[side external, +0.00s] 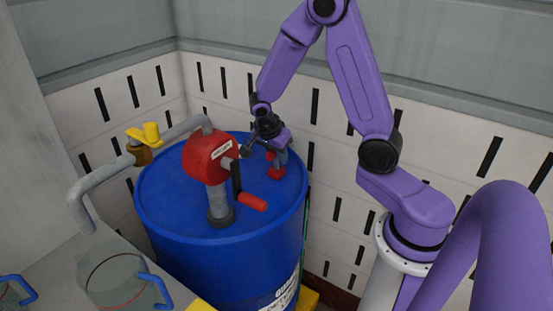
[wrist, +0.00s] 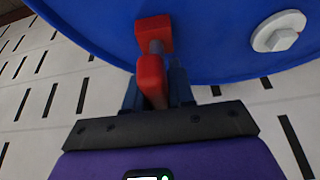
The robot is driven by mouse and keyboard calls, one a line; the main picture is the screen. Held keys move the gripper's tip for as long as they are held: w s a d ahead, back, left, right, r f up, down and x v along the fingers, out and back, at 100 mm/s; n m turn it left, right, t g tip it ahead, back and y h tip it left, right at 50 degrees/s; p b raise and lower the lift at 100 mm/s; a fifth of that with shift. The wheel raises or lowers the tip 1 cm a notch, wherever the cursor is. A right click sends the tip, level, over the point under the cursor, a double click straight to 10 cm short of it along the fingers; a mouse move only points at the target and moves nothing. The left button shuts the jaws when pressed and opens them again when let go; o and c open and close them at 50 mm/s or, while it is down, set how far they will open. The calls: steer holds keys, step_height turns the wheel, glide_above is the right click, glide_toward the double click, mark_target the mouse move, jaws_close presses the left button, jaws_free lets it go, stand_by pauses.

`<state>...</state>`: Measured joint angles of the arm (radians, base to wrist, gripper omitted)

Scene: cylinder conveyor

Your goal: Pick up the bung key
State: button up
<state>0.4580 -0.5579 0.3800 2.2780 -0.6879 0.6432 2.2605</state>
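The bung key, with two red ends joined by a grey shaft, is on top of the blue drum (side external: 165,190). In the side external view its lower red end (side external: 275,174) is at the drum top near the right rim, and another red part shows just under my gripper (side external: 276,153). In the wrist view the far red end (wrist: 153,33) lies against the blue lid, and the near red end (wrist: 151,80) is between the dark fingers of my gripper (wrist: 155,92). The fingers flank this end closely. I cannot tell whether they press on it.
A red pump (side external: 206,157) with a red-handled crank (side external: 252,202) stands on the drum, left of my gripper. Its grey pipe (side external: 100,180) carries a yellow valve handle (side external: 150,133). A grey bung (wrist: 279,34) sits on the lid. A glass jug (side external: 115,278) stands at lower left.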

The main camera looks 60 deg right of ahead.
jaws_close()
steer(key=shift+r, duration=0.1)
